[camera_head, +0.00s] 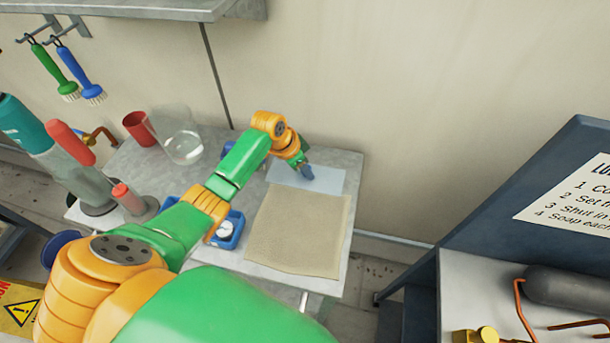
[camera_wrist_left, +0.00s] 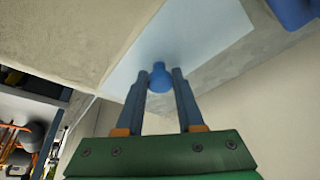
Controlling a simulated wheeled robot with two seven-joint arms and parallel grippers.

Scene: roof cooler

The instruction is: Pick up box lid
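The box lid is a flat pale-blue panel (camera_head: 333,180) lying on the grey table behind a beige mat, with a blue knob (camera_wrist_left: 160,78) on it. My left gripper (camera_head: 305,172) reaches over the table to the lid. In the left wrist view its two fingers (camera_wrist_left: 159,82) stand on either side of the knob, with the knob filling most of the gap at their tips. I cannot tell whether they press on it. The lid (camera_wrist_left: 215,35) looks flat on the surface. My right gripper is not in view.
The beige mat (camera_head: 298,232) covers the table's front right. A blue tray (camera_head: 231,233) is partly hidden by my left arm. A clear jar (camera_head: 183,147), a red cup (camera_head: 139,128) and a red-topped item (camera_head: 128,198) stand to the left. The wall is close behind the lid.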

